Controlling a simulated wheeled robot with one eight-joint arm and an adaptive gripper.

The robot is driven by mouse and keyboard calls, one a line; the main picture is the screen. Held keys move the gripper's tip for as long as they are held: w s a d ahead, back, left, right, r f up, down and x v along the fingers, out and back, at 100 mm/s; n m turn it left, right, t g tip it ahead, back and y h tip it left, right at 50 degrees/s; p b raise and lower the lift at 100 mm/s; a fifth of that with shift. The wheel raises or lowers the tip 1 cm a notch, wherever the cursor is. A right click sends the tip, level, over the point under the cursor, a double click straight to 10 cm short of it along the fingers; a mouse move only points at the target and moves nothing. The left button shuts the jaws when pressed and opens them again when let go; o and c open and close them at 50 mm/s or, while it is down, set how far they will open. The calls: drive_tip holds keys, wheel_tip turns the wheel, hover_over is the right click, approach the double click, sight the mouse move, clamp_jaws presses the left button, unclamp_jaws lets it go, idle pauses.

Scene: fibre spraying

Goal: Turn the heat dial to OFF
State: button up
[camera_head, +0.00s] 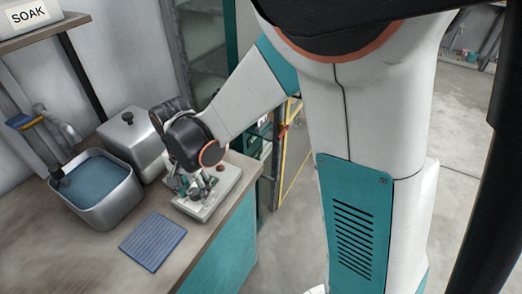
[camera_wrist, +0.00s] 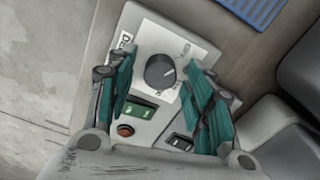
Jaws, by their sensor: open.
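The heat dial (camera_wrist: 159,72) is a round black knob with a light pointer mark, set on a white label plate of a pale control box (camera_wrist: 143,22). The label print is too blurred to read fully. My gripper (camera_wrist: 160,66) is open, with one teal finger on each side of the dial in the wrist view; I see no clear contact. In the head view my gripper (camera_head: 188,184) is low over the control box (camera_head: 219,193) and hides the dial.
The box also carries a green display (camera_wrist: 140,109), an orange-red button (camera_wrist: 125,130) and a black switch (camera_wrist: 181,142). A blue ribbed mat (camera_head: 153,241), a water-filled basin (camera_head: 118,212) and a lidded metal container (camera_head: 131,142) share the bench.

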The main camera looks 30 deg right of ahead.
sight(195, 191)
drive_tip(key=shift+m, duration=0.6)
wheel_tip(195, 191, up, 14)
drive_tip(key=p, duration=1)
drive_tip(key=d+r+n+t+b, duration=0.1)
drive_tip(key=d+r+t, duration=0.15)
drive_tip(key=d, duration=0.35)
drive_tip(key=s+d+r+n+t+b, duration=0.3)
drive_tip(key=s+d+n, duration=0.5)
drive_tip(key=s, duration=0.5)
drive_tip(key=shift+t+b, duration=0.75)
drive_tip(key=shift+b, duration=0.2)
